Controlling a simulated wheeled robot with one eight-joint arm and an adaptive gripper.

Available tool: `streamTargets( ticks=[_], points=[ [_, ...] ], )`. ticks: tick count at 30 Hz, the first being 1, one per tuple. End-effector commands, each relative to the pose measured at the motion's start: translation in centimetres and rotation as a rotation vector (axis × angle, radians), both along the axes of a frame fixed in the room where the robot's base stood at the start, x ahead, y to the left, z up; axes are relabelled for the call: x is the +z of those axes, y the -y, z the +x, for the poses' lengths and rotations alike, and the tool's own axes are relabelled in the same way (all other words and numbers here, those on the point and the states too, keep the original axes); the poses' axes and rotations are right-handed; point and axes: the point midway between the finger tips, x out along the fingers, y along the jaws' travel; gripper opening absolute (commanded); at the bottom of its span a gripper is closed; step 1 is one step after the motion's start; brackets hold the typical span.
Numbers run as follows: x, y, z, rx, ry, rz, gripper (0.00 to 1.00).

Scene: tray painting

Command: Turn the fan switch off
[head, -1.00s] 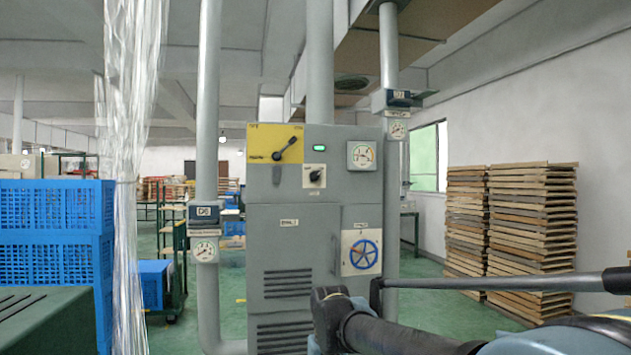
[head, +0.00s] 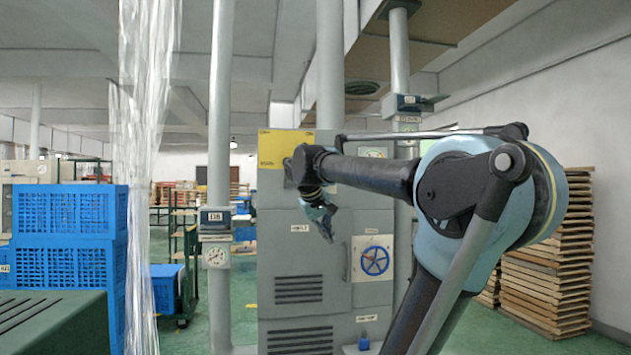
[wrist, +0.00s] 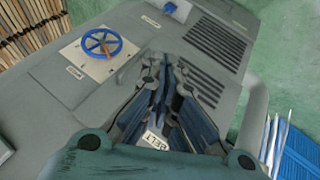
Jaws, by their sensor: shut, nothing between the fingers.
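A tall grey cabinet (head: 278,240) stands ahead. The yellow switch panel (head: 271,149) at its top left shows only in part. My arm covers the rest of the panel, its lever and the small knob switch below; I cannot read which one is the fan switch. My gripper (head: 328,236) hangs tilted down in front of the cabinet's middle, below the panel. In the wrist view my gripper (wrist: 165,66) is shut and empty, with the cabinet front behind it. Whether it touches the cabinet I cannot tell.
A blue handwheel (head: 374,261) on a white plate is right of my gripper. Vertical pipes (head: 220,120) with gauges flank the cabinet. Blue crates (head: 70,240) and a clear plastic curtain (head: 145,120) are at left. Stacked wooden trays (head: 550,280) stand at right behind my arm.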

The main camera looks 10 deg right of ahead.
Motion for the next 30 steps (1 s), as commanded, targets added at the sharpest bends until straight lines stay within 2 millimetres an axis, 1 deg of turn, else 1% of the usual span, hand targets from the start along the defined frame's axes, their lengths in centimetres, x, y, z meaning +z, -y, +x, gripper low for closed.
streamTargets(
  ticks=[1, 2, 3, 5, 6, 8, 9, 12, 15, 18, 21, 25, 30],
  points=[
    [2.8, -0.4, 1.9, 0.016, 0.023, -0.03, 0.0],
    [4.3, -0.7, 3.0, 0.023, 0.036, -0.047, 0.0],
    [6.3, -1.0, 4.3, 0.031, 0.057, -0.07, 0.0],
    [9.3, -1.6, 6.3, 0.048, 0.086, -0.105, 0.0],
    [11.3, -2.0, 7.5, 0.058, 0.106, -0.128, 0.0],
    [14.2, -2.7, 9.4, 0.076, 0.137, -0.161, 0.0],
    [16.0, -3.2, 10.6, 0.087, 0.158, -0.183, 0.0],
    [20.2, -4.5, 13.1, 0.115, 0.204, -0.231, 0.0],
    [23.3, -5.6, 15.0, 0.137, 0.243, -0.267, 0.0],
    [25.3, -6.4, 16.1, 0.152, 0.267, -0.291, 0.0],
    [26.3, -6.8, 16.7, 0.16, 0.282, -0.302, 0.0],
    [26.2, -6.5, 17.3, 0.16, 0.285, -0.306, 0.0],
    [25.0, -5.3, 18.9, 0.158, 0.284, -0.305, 0.0]
  ],
)
